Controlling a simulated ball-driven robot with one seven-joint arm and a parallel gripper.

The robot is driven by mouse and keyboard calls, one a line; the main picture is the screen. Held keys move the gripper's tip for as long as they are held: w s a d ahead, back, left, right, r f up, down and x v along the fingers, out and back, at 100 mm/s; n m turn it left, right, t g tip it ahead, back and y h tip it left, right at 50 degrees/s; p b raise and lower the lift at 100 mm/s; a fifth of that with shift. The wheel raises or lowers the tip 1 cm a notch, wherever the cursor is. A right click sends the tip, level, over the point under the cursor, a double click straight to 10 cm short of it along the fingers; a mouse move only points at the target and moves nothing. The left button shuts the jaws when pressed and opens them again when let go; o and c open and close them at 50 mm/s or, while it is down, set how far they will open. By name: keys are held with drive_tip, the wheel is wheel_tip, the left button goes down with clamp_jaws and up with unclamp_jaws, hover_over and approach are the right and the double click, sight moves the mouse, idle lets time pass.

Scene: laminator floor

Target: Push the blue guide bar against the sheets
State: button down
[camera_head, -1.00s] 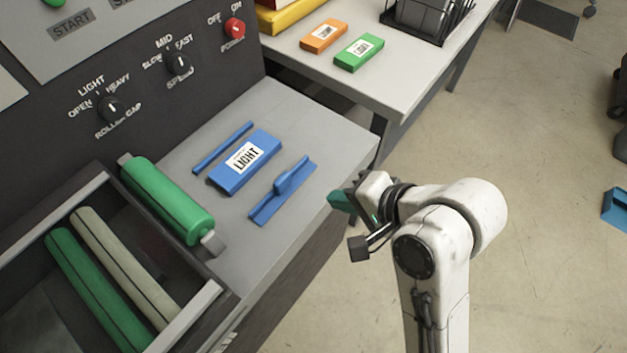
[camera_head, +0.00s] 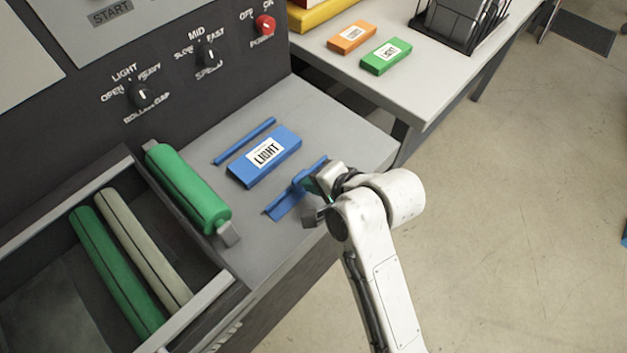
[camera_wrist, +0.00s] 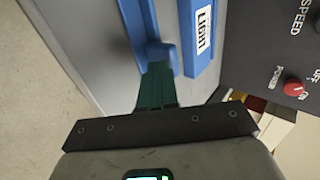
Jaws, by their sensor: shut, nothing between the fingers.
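The blue guide bar (camera_head: 281,207) with its raised grip lies on the grey feed table, to the right of the blue sheets (camera_head: 270,160) labelled LIGHT. A strip of grey table separates bar and sheets. My gripper (camera_head: 312,187) is shut and empty at the bar's outer side, covering part of it in the head view. In the wrist view the green fingertips (camera_wrist: 157,78) are right by the bar's raised grip (camera_wrist: 155,55); whether they touch cannot be told. The bar (camera_wrist: 140,22) and sheets (camera_wrist: 198,50) also show there.
A thin blue rail (camera_head: 245,141) runs along the far side of the sheets. A green roller (camera_head: 188,190) stands to the left, above an open tray of rollers. A side table (camera_head: 400,88) holds orange and green packs. The control panel (camera_head: 180,60) rises behind.

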drive_tip(key=shift+w+a+r, duration=0.1)
drive_tip(key=shift+w+a, duration=0.15)
drive_tip(key=shift+a, duration=0.05)
drive_tip(key=w+a, duration=0.3)
drive_tip(key=a, duration=0.1)
drive_tip(key=w+a+p, duration=0.1)
drive_tip(key=w+a, duration=0.1)
drive_tip(key=a, duration=0.1)
drive_tip(key=shift+w+a, duration=0.1)
drive_tip(key=shift+w, duration=0.2)
